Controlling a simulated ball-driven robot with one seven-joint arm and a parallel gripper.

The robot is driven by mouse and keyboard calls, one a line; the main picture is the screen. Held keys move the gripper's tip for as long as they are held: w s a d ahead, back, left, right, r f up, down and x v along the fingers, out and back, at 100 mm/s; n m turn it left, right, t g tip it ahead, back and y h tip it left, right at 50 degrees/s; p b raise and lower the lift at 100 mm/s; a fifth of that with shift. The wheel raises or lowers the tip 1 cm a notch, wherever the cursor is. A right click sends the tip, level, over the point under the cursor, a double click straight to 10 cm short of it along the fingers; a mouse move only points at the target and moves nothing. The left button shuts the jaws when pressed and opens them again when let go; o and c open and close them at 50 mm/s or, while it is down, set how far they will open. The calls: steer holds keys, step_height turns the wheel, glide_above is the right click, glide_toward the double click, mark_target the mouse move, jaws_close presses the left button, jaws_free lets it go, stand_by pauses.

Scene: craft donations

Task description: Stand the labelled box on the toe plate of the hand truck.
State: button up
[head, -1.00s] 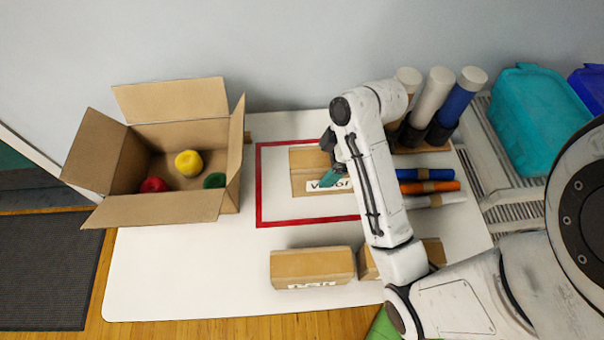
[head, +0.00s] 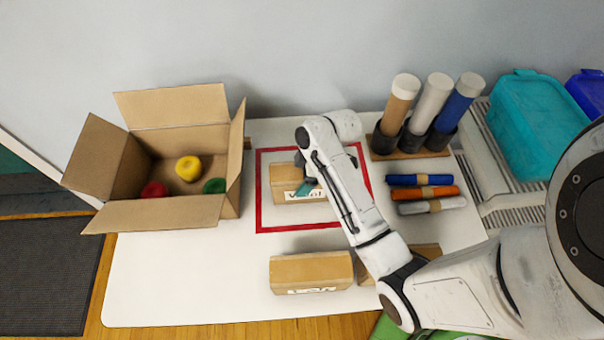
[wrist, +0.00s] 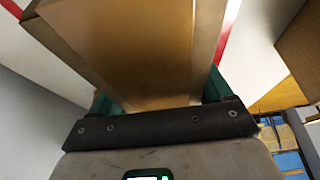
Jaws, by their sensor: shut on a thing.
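My gripper (head: 306,186) is shut on a cardboard box (head: 284,176) with a white label, partly hidden by my fingers. The box is over or on the table inside a red taped square (head: 258,200); I cannot tell if it touches. In the wrist view the held box (wrist: 130,50) lies between my two teal fingers (wrist: 160,95). Two other cardboard boxes sit near the table's front edge: one with a partly readable white label (head: 310,270), one mostly hidden behind my arm (head: 428,250). I cannot make out a hand truck; a green patch (head: 385,330) shows at the bottom edge.
An open carton (head: 165,215) with red, yellow and green balls stands at left. Upright tubes in a wooden rack (head: 412,152) and banded rolls (head: 425,193) are at right. Teal (head: 540,120) and blue (head: 590,90) bins stand beyond. The table's front left (head: 190,270) is clear.

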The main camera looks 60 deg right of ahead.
steer(key=o, duration=1.2)
steer(key=shift+f, duration=0.1)
steer(key=shift+o, duration=0.2)
